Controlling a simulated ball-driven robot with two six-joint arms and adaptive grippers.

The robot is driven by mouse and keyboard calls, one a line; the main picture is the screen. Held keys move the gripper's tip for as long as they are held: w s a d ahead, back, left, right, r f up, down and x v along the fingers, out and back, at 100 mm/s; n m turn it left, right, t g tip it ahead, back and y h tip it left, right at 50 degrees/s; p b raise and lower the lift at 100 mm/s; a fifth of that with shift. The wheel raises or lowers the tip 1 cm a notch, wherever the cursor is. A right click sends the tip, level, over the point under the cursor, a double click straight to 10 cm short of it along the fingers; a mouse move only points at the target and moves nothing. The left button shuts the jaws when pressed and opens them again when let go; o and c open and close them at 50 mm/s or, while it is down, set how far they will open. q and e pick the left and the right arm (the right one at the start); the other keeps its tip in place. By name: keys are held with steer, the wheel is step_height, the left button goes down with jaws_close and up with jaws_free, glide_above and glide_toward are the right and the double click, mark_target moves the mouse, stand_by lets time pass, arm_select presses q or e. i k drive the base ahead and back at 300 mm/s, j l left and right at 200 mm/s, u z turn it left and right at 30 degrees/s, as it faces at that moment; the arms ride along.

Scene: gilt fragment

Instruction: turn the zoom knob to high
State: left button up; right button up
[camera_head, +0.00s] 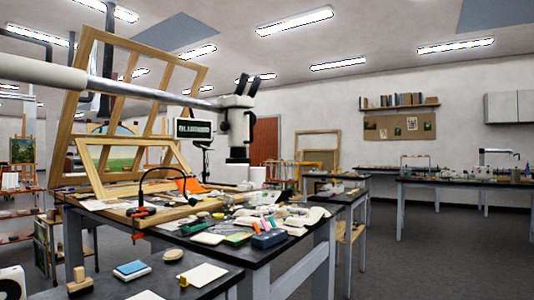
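A white microscope (238,115) with two black eyepieces hangs over the worktable at the picture's centre, at the end of a long metal boom (160,92) that comes in from the left. A dark knob (224,126) shows on the side of its head. I cannot tell for certain whether this is the zoom knob, and its setting and any markings are too small to read. Neither of my grippers is in view.
The dark worktable (270,250) is crowded with cards, boxes and small tools. A wooden easel frame (80,110) stands at its left, and a black gooseneck (160,170) curves over it. A side table (350,197) is behind. Open floor (430,255) lies at right.

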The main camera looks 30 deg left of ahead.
mark_target(225, 126)
steer(key=i+u, duration=0.1)
steer(key=i, duration=0.4)
steer(key=i+u, duration=0.15)
steer(key=i, duration=0.35)
steer(key=i+l+u, duration=0.1)
steer(key=i, duration=0.4)
steer(key=i+l+u, duration=0.15)
steer(key=i, duration=0.35)
steer(key=i+l+u, duration=0.1)
steer(key=i, duration=0.4)
